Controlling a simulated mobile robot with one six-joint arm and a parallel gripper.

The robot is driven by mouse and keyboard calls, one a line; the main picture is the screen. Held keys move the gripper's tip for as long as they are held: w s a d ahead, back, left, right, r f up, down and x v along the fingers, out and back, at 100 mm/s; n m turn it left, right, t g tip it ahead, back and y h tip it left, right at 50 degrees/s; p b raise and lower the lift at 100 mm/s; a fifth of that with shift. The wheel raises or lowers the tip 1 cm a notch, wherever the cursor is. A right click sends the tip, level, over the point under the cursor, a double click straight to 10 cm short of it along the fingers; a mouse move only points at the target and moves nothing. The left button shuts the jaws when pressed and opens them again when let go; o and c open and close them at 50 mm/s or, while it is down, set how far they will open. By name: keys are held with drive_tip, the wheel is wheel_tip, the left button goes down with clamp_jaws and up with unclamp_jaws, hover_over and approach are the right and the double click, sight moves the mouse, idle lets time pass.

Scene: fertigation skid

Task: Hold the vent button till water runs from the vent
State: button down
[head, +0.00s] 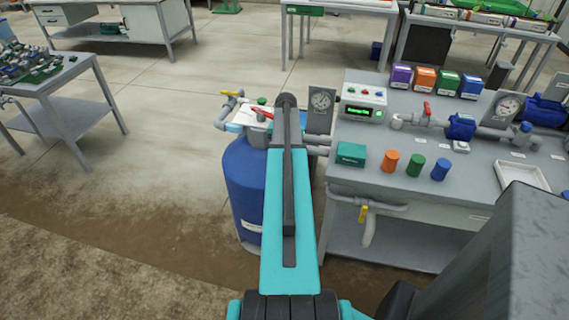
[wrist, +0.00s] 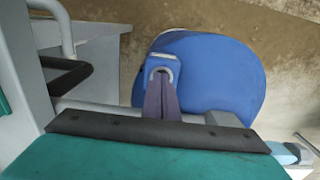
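The blue tank (head: 244,190) stands left of the skid bench, partly behind my arm. On its top are a red lever (head: 262,113), a small green part (head: 262,101) and pipework; I cannot tell which part is the vent button. I see no running water. In the head view my arm hides the gripper's end.
The grey bench (head: 345,85) on the right carries a controller with a lit green display (head: 359,112), coloured boxes, coloured caps, gauges and pipework. A yellow-handled valve (head: 229,94) stands left of the tank top. The floor left of the tank is clear.

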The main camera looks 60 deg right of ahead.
wheel_tip(320, 180, up, 7)
drive_tip(key=p, duration=0.4)
idle(0.9)
idle(0.4)
